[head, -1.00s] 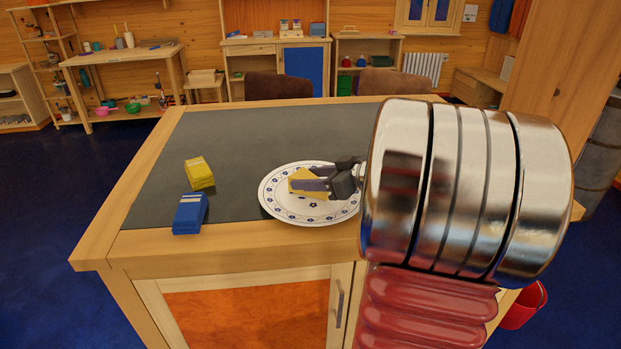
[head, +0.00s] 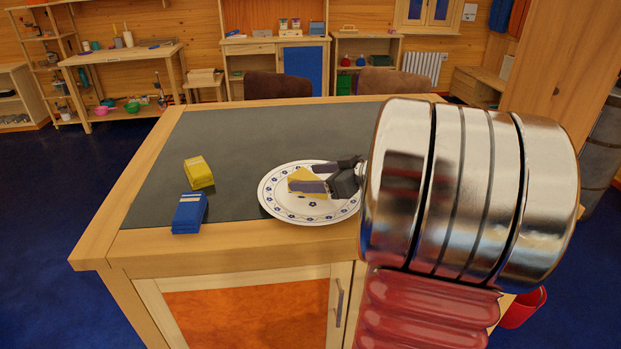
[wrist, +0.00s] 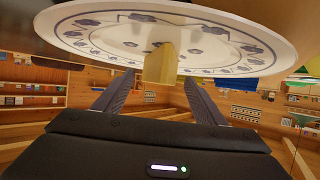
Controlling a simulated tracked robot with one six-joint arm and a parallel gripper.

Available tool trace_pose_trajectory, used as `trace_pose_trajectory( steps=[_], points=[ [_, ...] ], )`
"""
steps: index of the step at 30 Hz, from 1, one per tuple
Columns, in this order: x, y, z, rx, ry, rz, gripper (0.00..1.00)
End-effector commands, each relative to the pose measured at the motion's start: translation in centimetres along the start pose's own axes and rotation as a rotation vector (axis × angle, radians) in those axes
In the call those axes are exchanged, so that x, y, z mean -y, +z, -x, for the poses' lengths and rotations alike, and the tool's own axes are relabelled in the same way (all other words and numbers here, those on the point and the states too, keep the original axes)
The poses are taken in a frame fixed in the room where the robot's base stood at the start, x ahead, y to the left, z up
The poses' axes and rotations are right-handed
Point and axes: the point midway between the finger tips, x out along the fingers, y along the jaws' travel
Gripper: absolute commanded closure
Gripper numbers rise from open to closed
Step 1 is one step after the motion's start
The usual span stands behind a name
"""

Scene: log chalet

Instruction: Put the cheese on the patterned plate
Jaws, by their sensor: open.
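The yellow cheese wedge (head: 303,180) rests on the patterned plate (head: 280,207), a white plate with small blue motifs on the table. My gripper (head: 318,178) is open over the plate, its fingers at the cheese in the head view. In the wrist view the picture looks upside down: the cheese (wrist: 160,64) stands against the plate (wrist: 85,40), between and beyond the open fingertips of my gripper (wrist: 158,90). Part of the plate's right side is hidden by my arm in the head view.
A yellow box (head: 199,172) and a blue box (head: 189,213) lie on the table left of the plate. The dark tabletop (head: 250,135) is clear behind the plate. Two chairs stand at the far edge. A red bucket (head: 523,308) is on the floor at right.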

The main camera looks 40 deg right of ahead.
Motion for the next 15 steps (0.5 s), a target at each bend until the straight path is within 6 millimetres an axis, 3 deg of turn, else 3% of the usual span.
trace_pose_trajectory(
  steps=[15],
  points=[
    [-0.1,0.0,7.5,0.0,0.004,0.001,0.35]
  ],
)
